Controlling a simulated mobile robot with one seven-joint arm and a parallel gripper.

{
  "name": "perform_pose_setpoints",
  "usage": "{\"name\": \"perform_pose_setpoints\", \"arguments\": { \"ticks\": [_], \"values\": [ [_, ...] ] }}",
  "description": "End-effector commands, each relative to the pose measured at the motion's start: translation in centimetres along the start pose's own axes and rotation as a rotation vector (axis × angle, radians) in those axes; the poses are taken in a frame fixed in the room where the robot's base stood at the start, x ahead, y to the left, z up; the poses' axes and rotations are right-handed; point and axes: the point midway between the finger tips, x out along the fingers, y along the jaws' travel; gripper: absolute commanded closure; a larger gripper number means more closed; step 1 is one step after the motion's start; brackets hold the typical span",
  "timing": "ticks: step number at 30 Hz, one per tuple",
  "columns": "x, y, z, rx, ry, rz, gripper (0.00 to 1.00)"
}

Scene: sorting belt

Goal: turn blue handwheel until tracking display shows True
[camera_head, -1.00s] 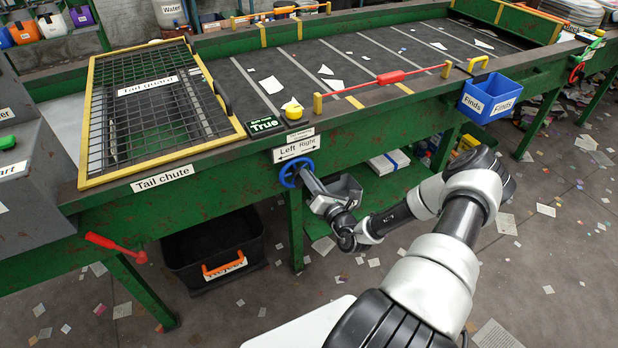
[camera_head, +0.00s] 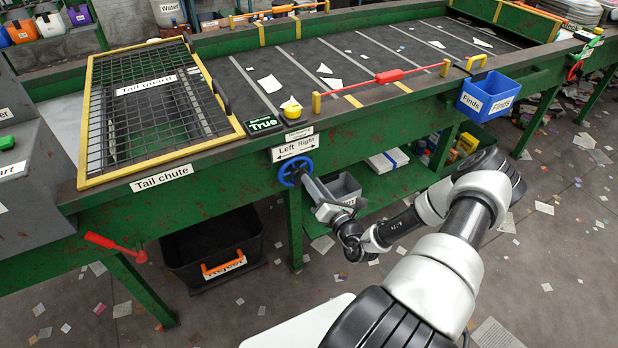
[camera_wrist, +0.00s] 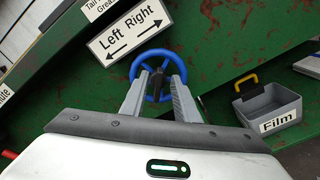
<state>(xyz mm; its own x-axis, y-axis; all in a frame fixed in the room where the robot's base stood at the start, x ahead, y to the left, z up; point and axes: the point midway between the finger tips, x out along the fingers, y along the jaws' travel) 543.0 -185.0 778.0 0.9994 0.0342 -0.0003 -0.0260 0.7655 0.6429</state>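The blue handwheel (camera_head: 295,172) is on the green side of the belt frame, below the Left/Right arrow sign (camera_head: 295,147). The tracking display (camera_head: 263,124) on the belt edge reads True in green. My gripper (camera_head: 311,183) is at the wheel. In the wrist view the fingers of my gripper (camera_wrist: 159,78) are apart, one on each side of the dark hub of the blue handwheel (camera_wrist: 159,57), with a gap to the hub visible. Their tips overlap the wheel, and I cannot tell if they touch the rim or spokes.
A grey Film bin (camera_wrist: 268,108) is right of the wheel. A black Reject bin (camera_head: 212,252) stands on the floor below. A blue Finds box (camera_head: 490,97) hangs on the frame to the right. A red lever (camera_head: 115,246) sticks out at lower left.

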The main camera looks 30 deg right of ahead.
Motion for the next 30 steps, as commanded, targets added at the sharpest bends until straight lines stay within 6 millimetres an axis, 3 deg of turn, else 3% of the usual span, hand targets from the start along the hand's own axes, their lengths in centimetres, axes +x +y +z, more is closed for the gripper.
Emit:
{"name": "perform_pose_setpoints", "arguments": {
  "ticks": [9,15,21,30],
  "values": [
    [-8.1,0.0,0.1,0.002,0.000,-0.004,0.72],
    [-11.9,-0.1,0.0,0.000,0.001,-0.003,0.72],
    [-13.7,0.0,0.0,0.000,0.001,-0.001,0.72],
    [-13.9,0.0,0.0,0.000,0.001,0.000,0.72]
  ]
}}
